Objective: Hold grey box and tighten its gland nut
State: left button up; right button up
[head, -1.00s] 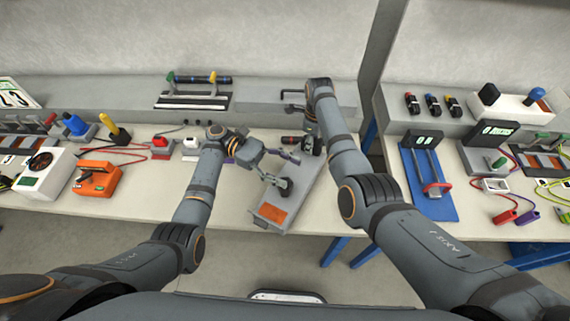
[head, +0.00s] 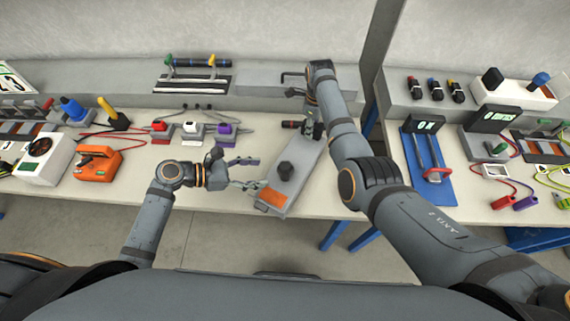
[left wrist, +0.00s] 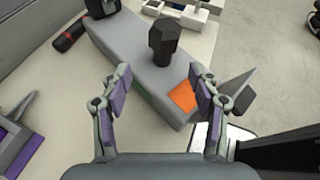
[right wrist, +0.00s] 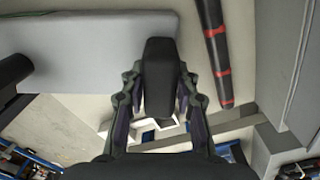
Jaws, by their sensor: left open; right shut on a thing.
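The grey box (head: 299,180) lies at an angle on the bench, with an orange label (head: 271,197) at its near end and a black knob (head: 286,170) standing on top. It fills the middle of the left wrist view (left wrist: 137,50). My left gripper (head: 258,173) is open and empty, just left of the near end. My right gripper (right wrist: 158,80) is shut on a black part (right wrist: 160,65) at the far end of the box. I cannot tell how that part joins the box, nor which black part is the gland nut.
A black cylinder with red bands (right wrist: 218,55) lies left of the box's far end. Red, white and purple connector blocks (head: 192,130) stand to the left, near an orange device (head: 96,163). A blue mat (head: 429,180) lies right, across a gap between benches.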

aim_at(282, 166)
pick_arm(q)
jog(key=shift+s+r+n+t+y, duration=0.8)
jog(key=shift+s+r+n+t, duration=0.2)
jog(key=shift+s+r+t, duration=0.85)
jog(key=shift+g, duration=0.25)
jog(key=x, duration=1.1)
jog(key=shift+w+d+r, duration=0.1)
jog(key=shift+w+d, duration=0.1)
jog(key=c, duration=1.2)
jog(key=m+g+h, duration=0.2)
jog(key=m+g, duration=0.2)
jog(key=g, duration=0.1)
jog(key=shift+a+m, duration=0.1)
jog(key=shift+m, duration=0.2)
